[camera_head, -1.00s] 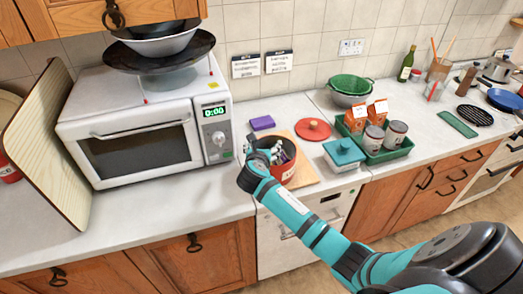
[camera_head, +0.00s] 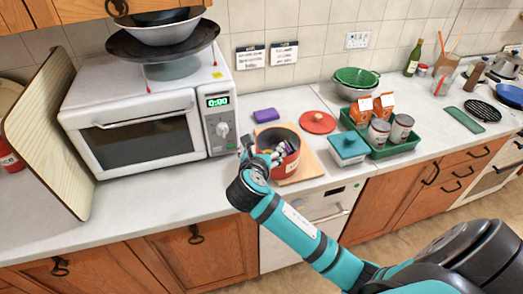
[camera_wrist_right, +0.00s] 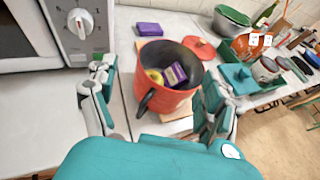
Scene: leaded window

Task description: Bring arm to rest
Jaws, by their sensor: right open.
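My right arm reaches in from the lower right, with its right gripper (camera_head: 258,158) above the counter, just left and in front of the red pot (camera_head: 288,166). The pot stands on a wooden board (camera_head: 312,163). In the right wrist view the gripper (camera_wrist_right: 156,105) is open, its fingers spread wide with nothing held between them. The pot (camera_wrist_right: 172,100) shows beyond and between the fingers, apparently untouched. Inside it lie a purple box (camera_wrist_right: 175,74) and a yellowish round thing (camera_wrist_right: 154,76). My left gripper is not in view.
The microwave (camera_head: 145,120) stands left, with bowls on top. A red lid (camera_head: 318,122), purple block (camera_head: 266,115), teal-lidded container (camera_head: 348,147) and green tray (camera_head: 395,151) with cans and cartons crowd around the pot. The counter (camera_head: 180,195) in front of the microwave is clear.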

